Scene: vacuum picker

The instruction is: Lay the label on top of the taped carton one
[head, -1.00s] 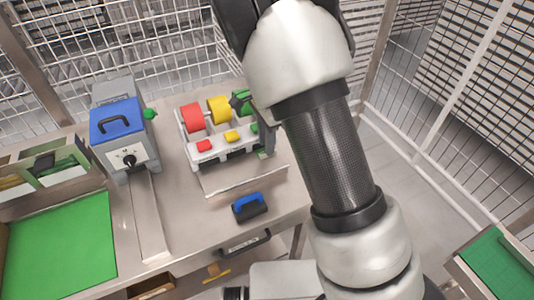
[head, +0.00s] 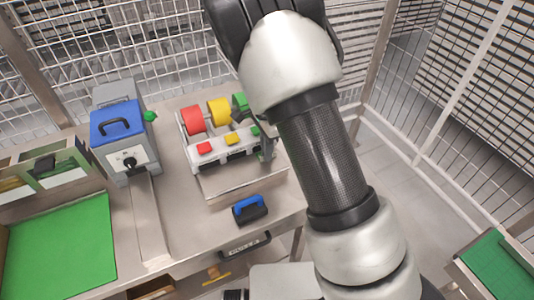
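My arm fills the middle and right of the head view, with its dark upper link (head: 232,22) at the top edge. My gripper cannot be made out; the view does not show its fingertips. I can make out neither a loose label nor a taped carton. A dispenser (head: 228,155) on the steel bench holds a red roll (head: 193,119), a yellow roll (head: 219,112) and a partly hidden green roll (head: 241,102). Small red, yellow and green pieces sit along its front.
A blue-lidded grey machine (head: 124,150) stands left of the dispenser. A blue-handled block (head: 250,208) lies near the bench's front edge. A green mat (head: 60,245) covers the left side. Another green surface (head: 498,265) is at lower right. Wire mesh encloses the area.

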